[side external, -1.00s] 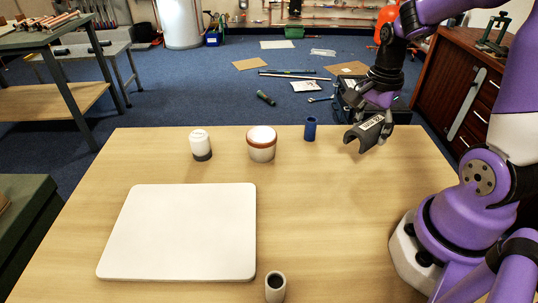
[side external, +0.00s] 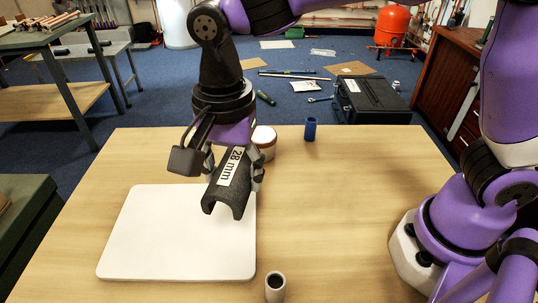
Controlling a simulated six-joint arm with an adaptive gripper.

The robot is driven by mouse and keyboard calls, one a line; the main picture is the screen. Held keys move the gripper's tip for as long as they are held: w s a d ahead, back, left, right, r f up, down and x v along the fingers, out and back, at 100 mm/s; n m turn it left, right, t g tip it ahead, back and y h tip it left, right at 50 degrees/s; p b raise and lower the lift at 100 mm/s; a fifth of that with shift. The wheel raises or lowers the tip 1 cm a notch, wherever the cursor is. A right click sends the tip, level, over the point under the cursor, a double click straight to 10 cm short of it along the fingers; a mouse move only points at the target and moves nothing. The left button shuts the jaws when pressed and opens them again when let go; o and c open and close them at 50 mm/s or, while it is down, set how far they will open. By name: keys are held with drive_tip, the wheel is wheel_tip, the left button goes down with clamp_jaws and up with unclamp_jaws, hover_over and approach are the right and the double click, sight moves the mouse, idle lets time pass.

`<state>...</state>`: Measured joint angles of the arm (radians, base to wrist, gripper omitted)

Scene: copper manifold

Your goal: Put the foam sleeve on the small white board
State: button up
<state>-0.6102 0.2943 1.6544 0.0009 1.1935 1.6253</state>
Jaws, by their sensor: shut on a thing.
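The foam sleeve (side external: 229,184) is a dark grey, open-sided half tube with a white "28 mm" label. My gripper (side external: 234,172) is shut on it and holds it tilted, label facing the camera. The small white board (side external: 165,238) is a flat, white, rounded rectangle on the left of the table. In this view the sleeve overlaps the board's upper right corner and appears above it. I cannot tell the exact height between them. My gripper hides part of the board's far edge.
A blue cylinder (side external: 310,129) stands at the far edge. A small pale cup with a dark opening (side external: 275,287) stands right of the board's near corner. The table (side external: 350,210) is clear on the right.

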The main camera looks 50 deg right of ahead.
drive_tip(key=s+a+n, duration=0.3)
drive_tip(key=s+a, duration=0.1)
drive_tip(key=a, duration=0.5)
hover_over(200, 225)
wheel_tip(200, 225, down, 7)
drive_tip(key=shift+w+f, duration=0.1)
drive_tip(key=shift+f, duration=2)
drive_tip(key=o, duration=1)
drive_tip(key=shift+f, duration=0.1)
